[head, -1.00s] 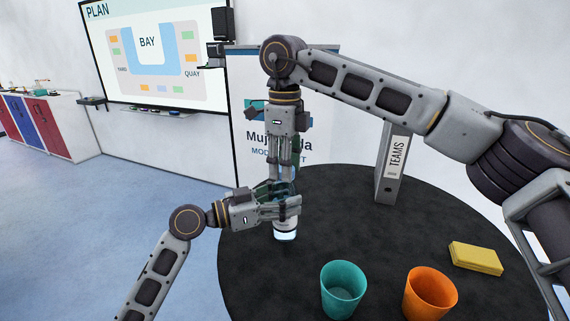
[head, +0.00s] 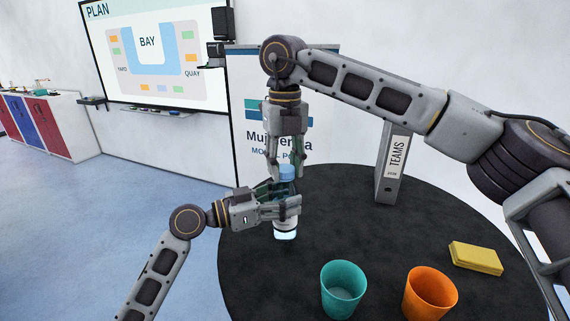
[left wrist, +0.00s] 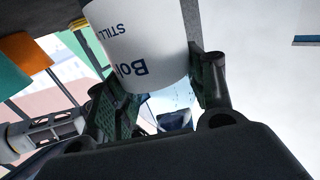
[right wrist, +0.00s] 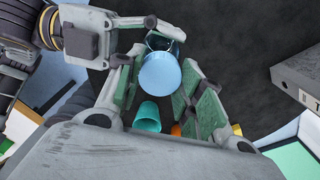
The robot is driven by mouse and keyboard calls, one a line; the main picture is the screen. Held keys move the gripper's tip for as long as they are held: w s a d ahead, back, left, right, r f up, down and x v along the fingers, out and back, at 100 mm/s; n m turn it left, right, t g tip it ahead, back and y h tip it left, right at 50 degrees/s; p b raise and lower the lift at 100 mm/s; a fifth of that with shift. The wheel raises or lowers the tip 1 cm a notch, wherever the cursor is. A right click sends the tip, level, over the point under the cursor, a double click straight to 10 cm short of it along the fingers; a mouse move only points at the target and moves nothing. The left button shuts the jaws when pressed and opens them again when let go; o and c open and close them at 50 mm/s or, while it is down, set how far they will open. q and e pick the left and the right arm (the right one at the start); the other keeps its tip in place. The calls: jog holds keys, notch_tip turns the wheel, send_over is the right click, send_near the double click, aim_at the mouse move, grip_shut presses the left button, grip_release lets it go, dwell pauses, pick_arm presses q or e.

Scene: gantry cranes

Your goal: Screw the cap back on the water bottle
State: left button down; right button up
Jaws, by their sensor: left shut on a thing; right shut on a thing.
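The water bottle (head: 285,235) stands upright over the black table, with a white label that also shows in the left wrist view (left wrist: 140,45). My left gripper (head: 284,208) is shut around the bottle's body from the left side. The light-blue cap (head: 286,172) is at the top of the bottle; it also shows in the right wrist view (right wrist: 160,73). My right gripper (head: 287,167) points down from above and is shut on the cap. The join between cap and neck is too small to judge.
A teal cup (head: 343,290) and an orange cup (head: 429,293) stand at the front of the black round table (head: 390,240). A yellow block (head: 476,258) lies at the right. A grey binder (head: 392,170) stands at the back.

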jog(key=m, duration=0.4)
jog(key=shift+w, duration=0.1)
jog(key=o, duration=1.2)
jog(key=shift+r, duration=0.15)
notch_tip(320, 180, up, 12)
pick_arm(q)
jog(key=shift+c, duration=2.4)
grip_release()
pick_arm(e)
jog(key=shift+f, duration=0.2)
pick_arm(q)
jog(key=shift+a, duration=0.1)
